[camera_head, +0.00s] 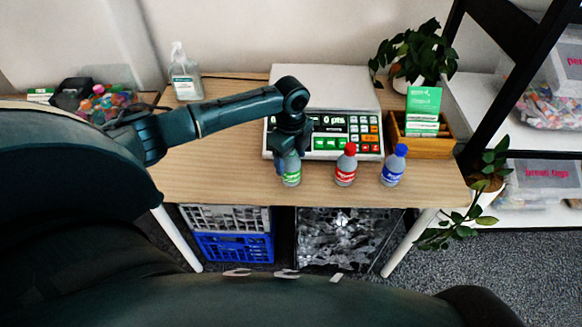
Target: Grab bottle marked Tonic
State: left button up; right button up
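Three small bottles stand upright in a row near the front edge of the table (222,165). The left one is a green-labelled bottle (292,177), the middle one a red-capped bottle (346,166), the right one a blue-capped bottle (393,167). The label writing is too small to read, so I cannot tell which is Tonic. My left gripper (289,160) points down over the green-labelled bottle and hides its cap. I cannot tell whether its fingers are closed on the bottle. My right gripper is out of view.
A cash register (330,92) stands behind the bottles. A wooden box (397,140) with a green card (424,100) and a plant (418,54) are to the right. A pump bottle (185,75) stands at back left. The table's left part is mostly bare.

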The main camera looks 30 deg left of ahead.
pick_arm(q)
jog(key=c, duration=0.8)
